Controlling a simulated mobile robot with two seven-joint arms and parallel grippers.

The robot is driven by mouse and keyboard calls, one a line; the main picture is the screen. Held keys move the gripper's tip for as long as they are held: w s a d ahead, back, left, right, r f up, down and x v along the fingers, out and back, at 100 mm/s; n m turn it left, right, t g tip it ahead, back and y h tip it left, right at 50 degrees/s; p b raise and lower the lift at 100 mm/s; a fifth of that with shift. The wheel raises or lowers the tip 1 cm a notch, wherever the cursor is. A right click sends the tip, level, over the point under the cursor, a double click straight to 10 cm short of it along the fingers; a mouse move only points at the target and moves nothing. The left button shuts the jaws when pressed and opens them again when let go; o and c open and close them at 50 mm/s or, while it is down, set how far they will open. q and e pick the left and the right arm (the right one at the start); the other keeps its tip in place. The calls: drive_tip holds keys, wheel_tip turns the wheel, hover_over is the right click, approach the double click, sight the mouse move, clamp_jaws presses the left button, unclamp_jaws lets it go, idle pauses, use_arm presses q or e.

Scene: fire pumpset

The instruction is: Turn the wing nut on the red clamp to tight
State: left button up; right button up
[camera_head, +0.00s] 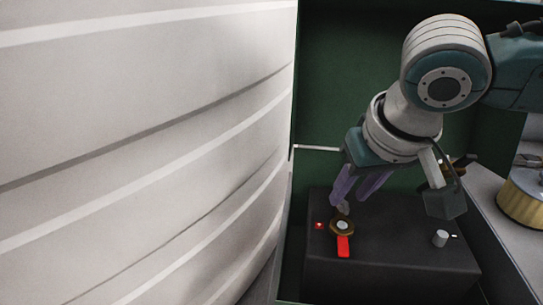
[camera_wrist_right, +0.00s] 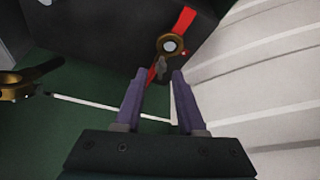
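The red clamp shows as a red strap (camera_head: 343,246) with a brass ring (camera_head: 342,228) that has a pale round centre. It sits on a dark box, and the ring also shows in the right wrist view (camera_wrist_right: 171,45). A small grey piece, apparently the wing nut (camera_head: 343,208), sticks out from the ring; it also shows in the wrist view (camera_wrist_right: 161,67). My right gripper (camera_head: 349,199) has two purple fingers set apart with nothing between them. In the wrist view its fingertips (camera_wrist_right: 159,76) lie just short of the grey piece, roughly on either side. My left gripper is not in view.
The dark box (camera_head: 400,260) also carries a small red light (camera_head: 320,225) and a grey knob (camera_head: 440,238). A large white ribbed surface (camera_head: 140,150) fills the left. A brass cylinder (camera_head: 521,201) stands at the right. A thin white rod (camera_wrist_right: 100,106) runs along the green wall.

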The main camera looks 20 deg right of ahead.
drive_tip(key=shift+x, duration=0.9)
clamp_jaws()
